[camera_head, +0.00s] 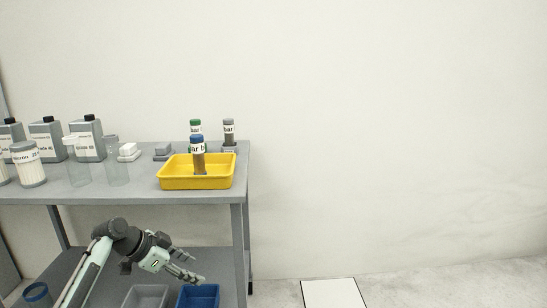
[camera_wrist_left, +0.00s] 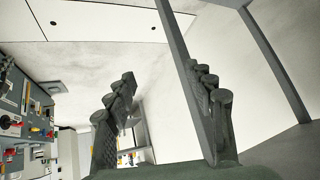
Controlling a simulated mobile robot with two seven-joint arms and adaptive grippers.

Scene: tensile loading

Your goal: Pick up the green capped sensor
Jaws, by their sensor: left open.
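The green capped sensor (camera_head: 195,126) stands upright at the back of the grey table, behind the yellow tray. Its lower part is hidden by a blue capped sensor (camera_head: 198,154) that stands in the tray. A grey capped sensor (camera_head: 229,132) stands to its right. My left gripper (camera_head: 196,280) is below the tabletop level, in front of the lower shelf, well below the sensors. It is open and empty. In the left wrist view its two fingers (camera_wrist_left: 165,115) are apart with nothing between them. My right gripper does not show.
The yellow tray (camera_head: 173,182) sits near the table's right end. Jars, dark-capped bottles (camera_head: 86,140) and clear cylinders (camera_head: 116,170) crowd the left. Grey and blue bins (camera_head: 200,296) show low near the gripper. A table leg (camera_wrist_left: 178,50) crosses the wrist view.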

